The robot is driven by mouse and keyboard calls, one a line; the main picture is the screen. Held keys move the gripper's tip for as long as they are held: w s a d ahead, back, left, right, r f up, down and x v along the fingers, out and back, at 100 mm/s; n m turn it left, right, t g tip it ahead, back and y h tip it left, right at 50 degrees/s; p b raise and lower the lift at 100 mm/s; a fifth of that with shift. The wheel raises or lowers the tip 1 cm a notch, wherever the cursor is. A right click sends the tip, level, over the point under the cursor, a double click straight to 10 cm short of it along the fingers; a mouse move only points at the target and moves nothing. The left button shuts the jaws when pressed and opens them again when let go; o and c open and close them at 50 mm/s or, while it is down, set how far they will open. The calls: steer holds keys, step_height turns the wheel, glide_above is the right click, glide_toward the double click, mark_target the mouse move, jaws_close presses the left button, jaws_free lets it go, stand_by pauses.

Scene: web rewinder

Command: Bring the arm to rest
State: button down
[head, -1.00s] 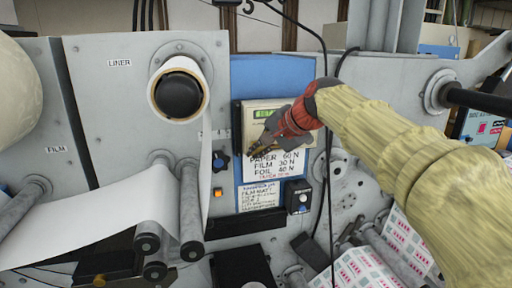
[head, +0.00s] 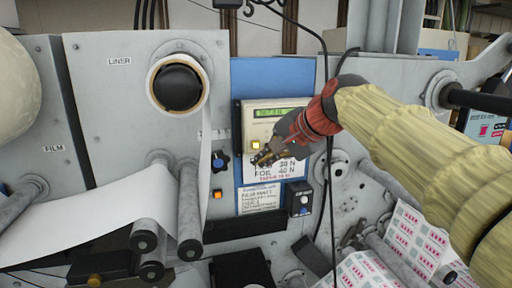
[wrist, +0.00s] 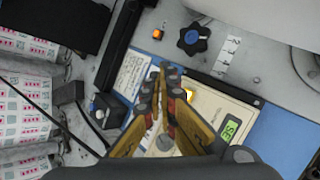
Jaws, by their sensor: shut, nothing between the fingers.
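My arm, in a pale yellow sleeve with a red and dark grey wrist, reaches in from the right in the head view. My gripper (head: 262,158) is in front of the control panel (head: 258,122), near its lit yellow button (head: 256,145). In the wrist view the gripper (wrist: 166,70) shows its yellow fingers brought together and empty, over the panel. The lit button (wrist: 187,95) shows just right of the fingertips, and I cannot tell whether they touch the panel.
A blue knob (head: 220,162) and an orange button (head: 217,194) sit left of the panel. A dark switch box (head: 299,198) is below right. A black cable (head: 330,175) hangs close to my wrist. Rollers (head: 190,210) and a liner roll (head: 178,87) stand at left.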

steer(key=s+d+f+n+g+h+b, duration=0.1)
steer(key=s+d+f+n+b, duration=0.2)
steer(key=s+f+b, duration=0.6)
steer(key=s+d+f+n+h+b, duration=0.2)
steer(key=s+d+f+b, duration=0.3)
steer(key=f, duration=2.2)
steer(key=s+d+f+n+g+h+b, duration=0.1)
steer(key=s+d+f+b, duration=0.4)
steer(key=s+f+b, duration=0.8)
steer(key=s+f+n+h, duration=0.1)
steer(key=s+f+n, duration=0.1)
steer(key=f, duration=0.3)
steer(key=shift+s+n+g, duration=0.3)
steer(key=shift+s+n, duration=0.1)
steer(key=shift+s, duration=0.45)
steer(key=c, duration=2.6)
jaws_free()
steer(key=shift+r, duration=0.1)
